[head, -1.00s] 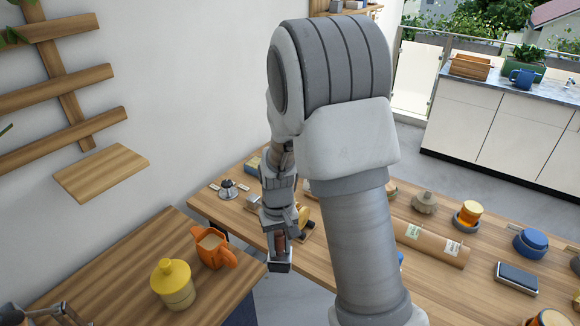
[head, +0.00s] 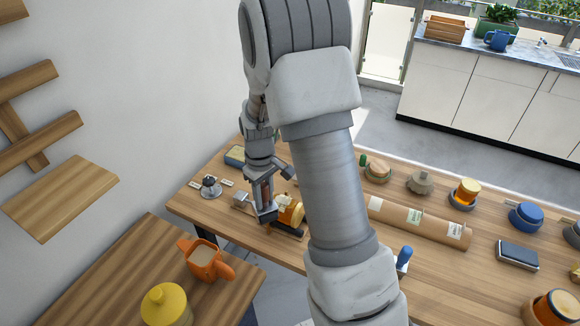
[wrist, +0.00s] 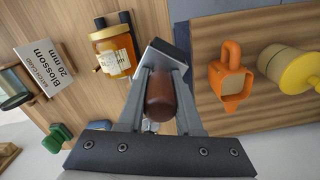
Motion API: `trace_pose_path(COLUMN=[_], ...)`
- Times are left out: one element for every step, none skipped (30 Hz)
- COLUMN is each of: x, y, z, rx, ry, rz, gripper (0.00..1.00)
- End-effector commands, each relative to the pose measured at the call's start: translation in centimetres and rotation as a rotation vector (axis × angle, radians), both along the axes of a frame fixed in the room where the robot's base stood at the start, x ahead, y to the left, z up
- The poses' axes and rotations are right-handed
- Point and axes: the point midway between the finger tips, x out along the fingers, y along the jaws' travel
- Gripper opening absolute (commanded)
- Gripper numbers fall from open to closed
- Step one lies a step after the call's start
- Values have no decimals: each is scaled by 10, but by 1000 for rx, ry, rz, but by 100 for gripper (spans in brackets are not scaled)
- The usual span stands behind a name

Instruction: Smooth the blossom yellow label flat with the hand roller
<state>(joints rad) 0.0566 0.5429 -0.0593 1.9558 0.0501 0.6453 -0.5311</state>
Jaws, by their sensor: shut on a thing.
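My gripper (head: 264,190) is shut on the brown handle of the hand roller (wrist: 160,98). The roller's grey head (wrist: 165,56) points away from the palm; it also shows in the head view (head: 266,214). The amber honey jar (head: 291,215) lies on its side on a dark cradle (wrist: 127,22), just right of the roller in the head view. I cannot tell whether the label lies flat.
An orange mug (head: 204,261) and a yellow-lidded pot (head: 167,305) stand on the nearer table. A brown roll with labels (head: 420,222) and several jars and tins occupy the right of the worktable.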

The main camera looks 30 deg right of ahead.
Motion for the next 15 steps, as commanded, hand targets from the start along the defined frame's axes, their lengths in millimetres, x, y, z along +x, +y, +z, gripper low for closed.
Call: trace_pose_path(x=[6,9,12,14,17,20,22,23,25,27,28,29,30,30,31], y=[-13,-19,-27,-34,-40,-48,-54,-60,-67,-72,-76,-81,-84,-87,-90], z=[6,7,9,11,12,14,15,16,18,19,19,20,21,21,22], rx=[0,0,0,0,-1,0,1,0,1,0,0,0,1,1,1], ry=[-2,-2,-1,-1,-2,-2,-2,-1,-2,-3,-3,-3,-3,-2,-2], rz=[63,111,172,219,265,322,365,403,453,487,518,555,579,601,625], gripper=[0,0,0,0,0,0,0,0,0,0,0,0,0,0,0])
